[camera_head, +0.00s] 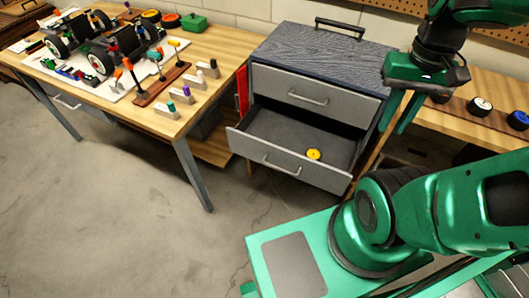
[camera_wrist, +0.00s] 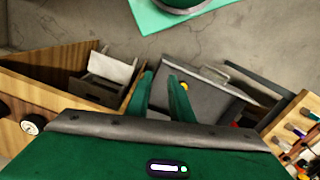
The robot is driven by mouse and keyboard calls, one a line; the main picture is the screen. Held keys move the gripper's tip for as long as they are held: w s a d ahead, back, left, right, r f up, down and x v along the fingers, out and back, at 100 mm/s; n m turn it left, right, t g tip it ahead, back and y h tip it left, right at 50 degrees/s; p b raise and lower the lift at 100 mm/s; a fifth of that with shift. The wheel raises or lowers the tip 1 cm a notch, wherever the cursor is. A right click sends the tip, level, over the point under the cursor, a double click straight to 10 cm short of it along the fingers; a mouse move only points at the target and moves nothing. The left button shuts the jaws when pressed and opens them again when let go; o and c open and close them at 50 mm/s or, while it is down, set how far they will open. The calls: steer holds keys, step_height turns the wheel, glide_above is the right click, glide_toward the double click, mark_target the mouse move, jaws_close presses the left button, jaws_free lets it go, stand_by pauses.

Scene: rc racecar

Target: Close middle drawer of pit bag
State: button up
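The pit bag (camera_head: 318,52) is a grey cabinet with a dark blue-grey top and a black carry handle. Its upper drawer (camera_head: 290,98) is shut. The middle drawer (camera_head: 275,160) is pulled well out, with its handle on the front and a round yellow item (camera_head: 313,154) inside. My gripper (camera_head: 397,122) is raised at the right of the cabinet, apart from the drawer, fingers pointing down, spread and empty. In the wrist view the fingers (camera_wrist: 163,82) are apart, with the open drawer (camera_wrist: 205,98) beyond them. The lowest drawer is mostly hidden.
A wooden table (camera_head: 210,60) with car parts and tools stands left of the cabinet. Another bench (camera_head: 480,95) with wheels is at the right. My green base and arm fill the lower right. The concrete floor (camera_head: 100,200) before the drawer's left side is clear.

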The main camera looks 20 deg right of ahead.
mark_target(250, 138)
steer(key=w+n, duration=0.1)
steer(key=w+f+n+g, duration=0.1)
steer(key=w, duration=0.1)
steer(key=w+f+n+h, duration=0.1)
steer(key=w, duration=0.1)
steer(key=shift+w+a+f+g, duration=0.15)
steer(key=shift+w+a+g, duration=0.05)
steer(key=shift+a+g, duration=0.2)
jaws_close()
steer(key=w+a+f+n+h, duration=0.7)
steer(key=w+a+f+n, duration=0.4)
steer(key=w+a+n, duration=0.15)
steer(key=s+a+f+n+t+h, duration=0.1)
steer(key=a+f+n+t+h, duration=0.1)
steer(key=a+f+n+t, duration=0.5)
steer(key=s+a+f+n+t+h, duration=0.1)
steer(key=a+f+n+t, duration=0.3)
steer(key=a, duration=0.5)
steer(key=s+a+f+n+t+h, duration=0.1)
steer(key=a+f+n+t+h, duration=0.1)
steer(key=a+f+n+t, duration=0.5)
steer(key=w+d+r+g, duration=0.1)
steer(key=w+d, duration=0.1)
steer(key=w, duration=0.1)
steer(key=w+d+r+g, duration=0.1)
steer(key=w+d, duration=0.2)
steer(key=w+d+r+g, duration=0.1)
steer(key=w+d, duration=0.2)
steer(key=w, duration=0.1)
steer(key=shift+m, duration=0.35)
